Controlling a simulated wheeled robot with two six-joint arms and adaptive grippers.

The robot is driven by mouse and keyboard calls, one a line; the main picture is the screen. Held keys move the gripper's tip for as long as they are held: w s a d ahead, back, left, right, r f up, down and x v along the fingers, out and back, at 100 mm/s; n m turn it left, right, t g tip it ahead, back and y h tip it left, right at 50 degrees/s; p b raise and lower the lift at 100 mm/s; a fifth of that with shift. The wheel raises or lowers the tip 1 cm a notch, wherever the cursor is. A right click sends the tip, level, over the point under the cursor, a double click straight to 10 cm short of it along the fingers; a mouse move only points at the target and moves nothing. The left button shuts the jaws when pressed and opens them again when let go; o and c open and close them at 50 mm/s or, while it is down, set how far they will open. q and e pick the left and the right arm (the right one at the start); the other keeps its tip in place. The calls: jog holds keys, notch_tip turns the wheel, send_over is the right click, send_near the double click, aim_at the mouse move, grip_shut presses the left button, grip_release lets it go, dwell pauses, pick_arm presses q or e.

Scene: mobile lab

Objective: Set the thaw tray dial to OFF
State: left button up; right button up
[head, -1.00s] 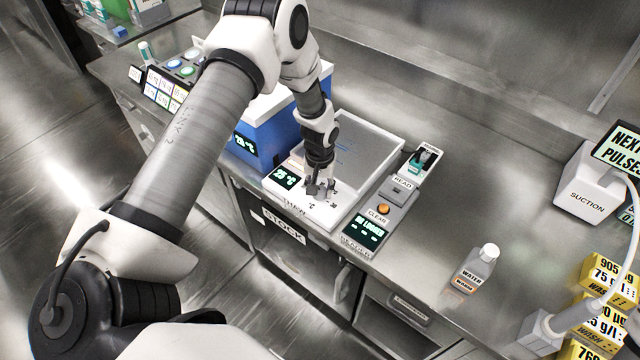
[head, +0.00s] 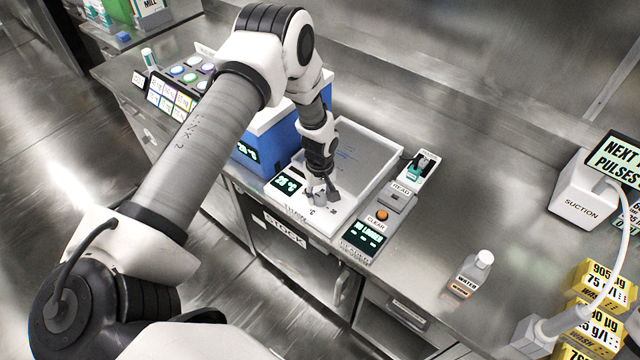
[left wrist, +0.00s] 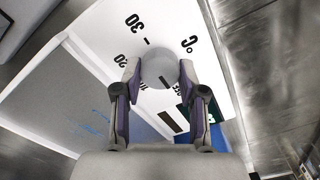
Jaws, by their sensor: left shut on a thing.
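The thaw tray (head: 362,150) is a white tray with a grey plate, standing on the steel counter. Its front panel has a small lit display (head: 287,184) reading about 25 °C. My left gripper (head: 322,192) comes down onto this front panel. In the left wrist view, my left gripper (left wrist: 158,82) is shut on the round grey dial (left wrist: 158,68), one finger at each side. Marks for 20, 30 and °C show around the dial; the gripper hides other marks. My right gripper is not in view.
A blue box (head: 268,140) with a lit display stands left of the tray. A grey reader (head: 380,220) with an orange button is close on the right. A water bottle (head: 472,273), a suction unit (head: 588,190) and yellow boxes (head: 600,300) are farther right, with clear counter between.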

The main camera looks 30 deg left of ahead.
aim_at(320, 196)
pick_arm(q)
jog(key=shift+w, duration=0.1)
jog(key=o, duration=1.1)
jog(key=shift+o, duration=0.2)
notch_tip(320, 196, up, 12)
